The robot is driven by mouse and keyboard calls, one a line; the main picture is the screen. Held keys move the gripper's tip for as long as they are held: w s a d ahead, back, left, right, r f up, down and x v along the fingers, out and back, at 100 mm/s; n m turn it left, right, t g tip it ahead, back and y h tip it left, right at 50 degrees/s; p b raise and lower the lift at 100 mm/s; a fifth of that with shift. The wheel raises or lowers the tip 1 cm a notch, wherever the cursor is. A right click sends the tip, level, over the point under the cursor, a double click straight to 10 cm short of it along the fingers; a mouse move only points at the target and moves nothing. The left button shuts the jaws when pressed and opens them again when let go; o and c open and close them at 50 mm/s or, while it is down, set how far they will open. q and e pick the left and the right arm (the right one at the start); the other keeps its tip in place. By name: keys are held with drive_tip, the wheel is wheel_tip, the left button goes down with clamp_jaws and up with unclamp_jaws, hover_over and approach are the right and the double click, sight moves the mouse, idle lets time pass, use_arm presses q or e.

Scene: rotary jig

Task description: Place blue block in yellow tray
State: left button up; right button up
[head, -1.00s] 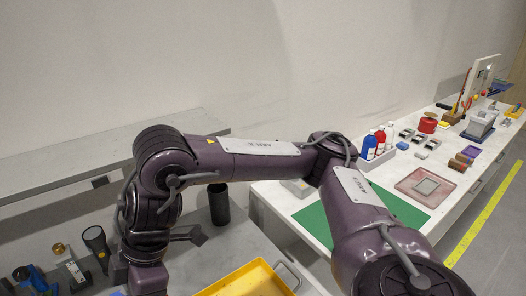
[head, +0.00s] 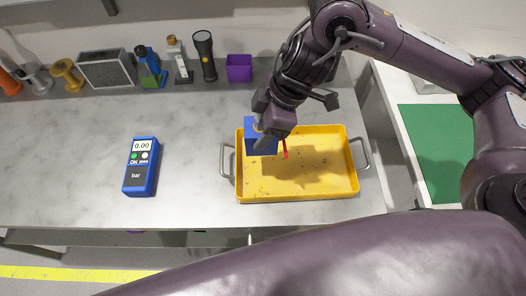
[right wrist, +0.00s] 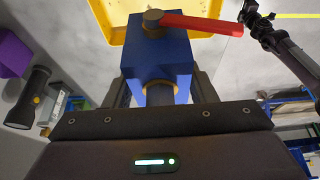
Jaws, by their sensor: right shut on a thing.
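The blue block (head: 262,146) has brass fittings and a red lever; it also shows large in the right wrist view (right wrist: 158,62). My right gripper (head: 268,128) is shut on it, with a finger on each side in the right wrist view (right wrist: 160,92). The yellow tray (head: 300,196) lies on the grey bench with a metal handle at each end. In the head view the block overlaps the tray's back left corner, and a shadow falls on the tray floor. The exact gap between them is unclear. My left gripper is not in view.
A blue gauge (head: 141,167) lies left of the tray. Along the wall stand a black flashlight (head: 204,56), a purple box (head: 239,68), a grey box (head: 106,69) and an orange spool (head: 67,74). A green mat (head: 440,150) lies on the white table at right. The bench between gauge and tray is clear.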

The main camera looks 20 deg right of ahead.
wheel_tip(320, 180, down, 7)
drive_tip(key=shift+a+r+b, duration=0.1)
drive_tip(key=shift+b, duration=0.65)
drive_tip(key=shift+f+b, duration=0.6)
drive_tip(key=shift+f, duration=1.25)
drive_tip(key=shift+f, duration=0.2)
drive_tip(key=o, duration=1.3)
